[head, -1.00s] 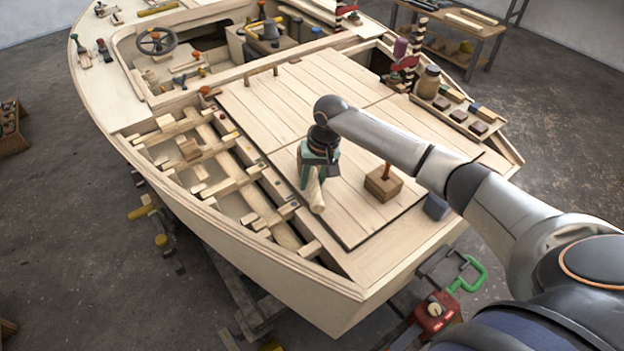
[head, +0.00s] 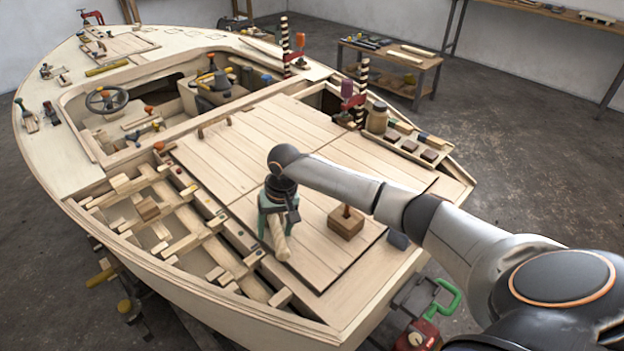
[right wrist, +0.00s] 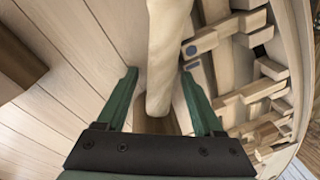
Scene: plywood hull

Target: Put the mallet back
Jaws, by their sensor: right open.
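A pale, rounded wooden piece (head: 281,243), apparently the mallet or its handle, lies along the left edge of the plank deck, its near end pointing toward me. In the right wrist view the pale piece (right wrist: 165,50) runs between the two green fingers, with brown wood showing at its lower end, partly hidden by the gripper; I cannot tell if that is its head. My right gripper (head: 277,220) is open around the piece, pointing down; it also shows in the right wrist view (right wrist: 158,73). My left gripper is not in view.
Open hull ribs (head: 185,225) lie to the left. A jar (head: 377,118) stands at the right rim. Mid-deck planks are clear.

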